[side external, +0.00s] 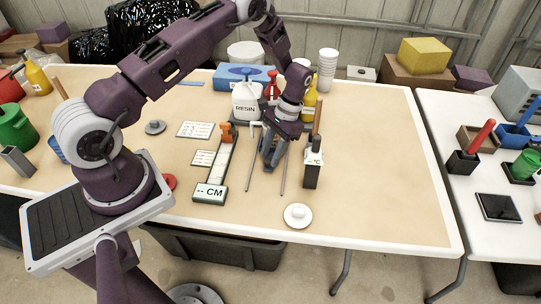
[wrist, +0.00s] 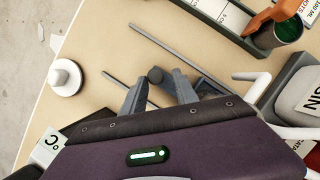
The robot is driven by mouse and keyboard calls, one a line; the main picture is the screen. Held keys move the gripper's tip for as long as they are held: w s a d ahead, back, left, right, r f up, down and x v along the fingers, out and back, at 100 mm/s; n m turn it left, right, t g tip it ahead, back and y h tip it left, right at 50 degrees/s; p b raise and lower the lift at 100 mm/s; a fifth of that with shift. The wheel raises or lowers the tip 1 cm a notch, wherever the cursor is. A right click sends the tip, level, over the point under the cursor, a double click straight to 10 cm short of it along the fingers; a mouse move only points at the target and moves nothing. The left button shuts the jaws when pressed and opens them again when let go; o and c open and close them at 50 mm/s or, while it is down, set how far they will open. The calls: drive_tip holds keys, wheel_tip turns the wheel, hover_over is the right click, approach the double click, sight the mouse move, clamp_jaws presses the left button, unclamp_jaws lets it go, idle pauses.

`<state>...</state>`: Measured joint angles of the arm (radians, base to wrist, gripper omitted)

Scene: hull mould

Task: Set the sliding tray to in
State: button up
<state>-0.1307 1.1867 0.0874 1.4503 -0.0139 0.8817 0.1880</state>
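Two thin grey rails (side external: 250,170) lie on the table, pointing toward its front edge; they also show in the wrist view (wrist: 160,45). I take them as the sliding tray's rails. The tray itself is mostly hidden by my gripper, so I cannot tell its position for sure. A dark round knob (wrist: 155,74) stands between the rails. My gripper (side external: 268,165) points down between the rails. In the wrist view its two fingers (wrist: 158,86) are apart, with the knob showing in the gap. I cannot tell whether they touch it.
The CM gauge (side external: 210,193) with its orange slider is left of the rails. A dark °C meter (side external: 313,168) stands close on the right. The resin jug (side external: 246,101), with a white bent bar before it, and bottles are behind. A white disc (side external: 298,215) lies front right; the table's right is clear.

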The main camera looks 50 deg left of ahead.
drive_tip(key=shift+o, duration=0.3)
drive_tip(key=shift+s+d, duration=0.1)
drive_tip(key=shift+s, duration=0.05)
drive_tip(key=shift+r, duration=0.1)
drive_tip(key=v, duration=0.7)
drive_tip(key=s+d+r+t, duration=0.3)
drive_tip(key=s+r, duration=0.1)
drive_tip(key=r, duration=0.9)
drive_tip(key=s+d+r+t, duration=0.2)
drive_tip(key=s+r, duration=0.2)
drive_tip(key=r, duration=0.9)
drive_tip(key=s+d+r+t, duration=0.1)
drive_tip(key=s+t, duration=0.1)
drive_tip(key=s, duration=0.6)
drive_tip(key=s+d+r+t, duration=0.2)
drive_tip(key=s+t, duration=0.1)
drive_tip(key=s, duration=0.6)
drive_tip(key=shift+s+d+r, duration=0.15)
drive_tip(key=shift+d, duration=0.05)
